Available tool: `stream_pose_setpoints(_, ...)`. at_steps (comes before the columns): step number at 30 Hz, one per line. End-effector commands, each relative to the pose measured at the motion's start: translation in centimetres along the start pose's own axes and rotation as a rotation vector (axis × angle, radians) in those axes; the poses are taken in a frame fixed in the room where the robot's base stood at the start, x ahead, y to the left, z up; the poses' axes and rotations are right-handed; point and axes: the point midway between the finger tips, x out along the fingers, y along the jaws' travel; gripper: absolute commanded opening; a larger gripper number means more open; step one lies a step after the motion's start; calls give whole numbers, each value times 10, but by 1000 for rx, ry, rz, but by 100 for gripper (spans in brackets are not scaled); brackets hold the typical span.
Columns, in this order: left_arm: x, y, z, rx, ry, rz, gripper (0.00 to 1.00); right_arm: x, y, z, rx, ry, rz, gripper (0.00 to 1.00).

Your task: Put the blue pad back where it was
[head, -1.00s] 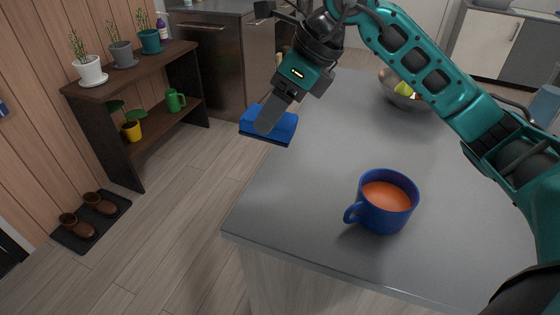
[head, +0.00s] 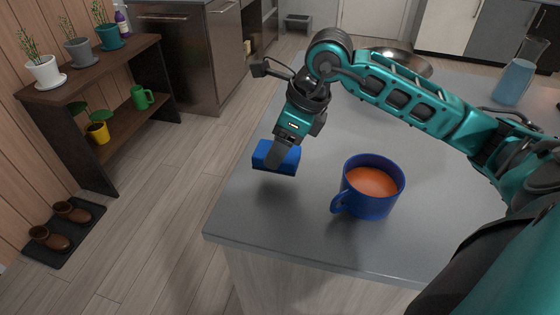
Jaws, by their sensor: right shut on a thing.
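The blue pad (head: 262,153) is a small block with a dark underside, seen in the head view near the left edge of the grey counter. My right gripper (head: 277,158) is shut on it from above and covers part of its front face. The pad appears held just above the counter top (head: 260,205); I cannot tell whether it touches. My left gripper is out of view.
A blue mug (head: 368,205) of orange-brown liquid stands right of the pad. A metal bowl (head: 408,66) and a blue glass jug (head: 513,82) stand farther back. A dark shelf (head: 112,60) with potted plants is across the floor at left. The counter's front left corner is clear.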

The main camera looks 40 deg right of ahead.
Motion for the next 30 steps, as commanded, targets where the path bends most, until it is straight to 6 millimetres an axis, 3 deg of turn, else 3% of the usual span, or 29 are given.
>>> stream_pose_setpoints(12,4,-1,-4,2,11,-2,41,41,0,-16,0,1,2,38)
stream_pose_setpoints(21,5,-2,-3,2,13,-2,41,43,0,-17,-1,0,0,38)
stream_pose_setpoints(22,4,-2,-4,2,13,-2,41,42,0,-17,-1,0,0,65)
stream_pose_setpoints(30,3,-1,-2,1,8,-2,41,42,0,-16,-1,0,0,88)
